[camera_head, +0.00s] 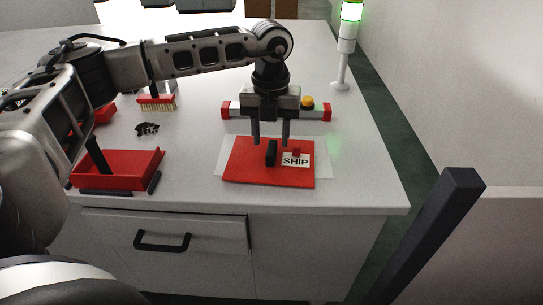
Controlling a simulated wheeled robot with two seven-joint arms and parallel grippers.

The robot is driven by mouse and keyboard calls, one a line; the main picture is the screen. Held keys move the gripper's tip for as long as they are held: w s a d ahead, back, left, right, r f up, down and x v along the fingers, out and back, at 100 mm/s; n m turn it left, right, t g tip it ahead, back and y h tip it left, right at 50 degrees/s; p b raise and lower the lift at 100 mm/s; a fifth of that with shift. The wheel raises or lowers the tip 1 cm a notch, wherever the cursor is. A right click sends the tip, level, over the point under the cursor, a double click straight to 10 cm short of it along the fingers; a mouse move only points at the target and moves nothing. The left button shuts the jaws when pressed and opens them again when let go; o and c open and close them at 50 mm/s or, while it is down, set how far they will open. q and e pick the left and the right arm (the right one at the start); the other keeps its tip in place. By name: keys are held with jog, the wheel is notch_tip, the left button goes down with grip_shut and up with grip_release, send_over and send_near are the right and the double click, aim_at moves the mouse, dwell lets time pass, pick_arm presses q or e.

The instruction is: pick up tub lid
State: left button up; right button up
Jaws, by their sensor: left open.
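The tub lid (240,174) is a flat red panel with a dark upright handle (271,153), a small red block and a white label reading SHIP (295,160). It lies on a pale sheet on the white table. My left gripper (270,143) points down above the lid, its two fingers open. The handle shows between or just in front of the fingertips; I cannot tell whether they touch it. An open red tub (118,180) stands on the table at the left, with dark bars at its front and right. My right gripper is not in view.
Behind the lid lies a bar with red ends (319,113) and a yellow button (307,102). A signal light (346,40) glows green at the right. A brush (157,103) and a dark cluster (147,129) lie left.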

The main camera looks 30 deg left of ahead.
aim_at(271, 155)
pick_arm(q)
jog(key=shift+f, duration=1.5)
grip_shut()
jog(key=shift+r, duration=0.15)
